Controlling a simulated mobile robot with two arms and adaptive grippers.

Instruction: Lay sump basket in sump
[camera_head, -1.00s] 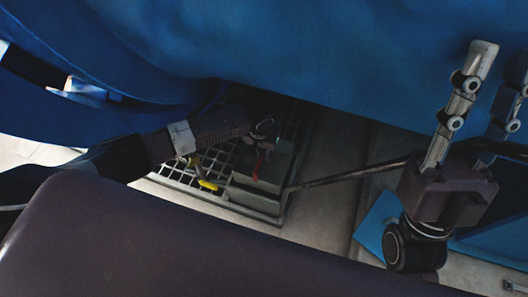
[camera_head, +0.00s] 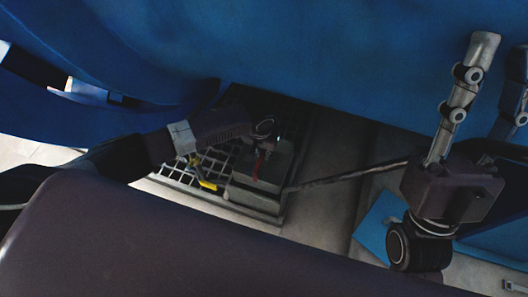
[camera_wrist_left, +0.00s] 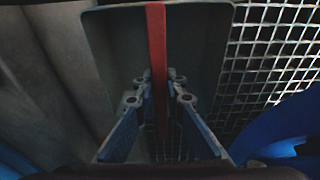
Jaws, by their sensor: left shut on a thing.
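The sump basket (camera_head: 275,160) is a grey box with a red handle (camera_head: 257,165). My left gripper (camera_head: 264,145) reaches down to it from the left. In the left wrist view, the gripper (camera_wrist_left: 160,82) is shut on the red handle (camera_wrist_left: 157,40), with the grey basket (camera_wrist_left: 115,45) below the fingers. The basket is over a grey rim (camera_head: 255,200) at the right end of a floor grating; I cannot tell how deep it sits, and the sump opening is hidden. My right gripper (camera_head: 505,60) is at the right, fingers upward, apart and empty; one finger is partly cut off.
A floor grating (camera_head: 180,172) lies left of the basket, with a yellow piece (camera_head: 207,186) on it. A thin dark rod (camera_head: 345,175) runs from near the basket to the right. A large blue body (camera_head: 330,60) overhangs from above. Bare floor (camera_head: 325,165) lies right of the basket.

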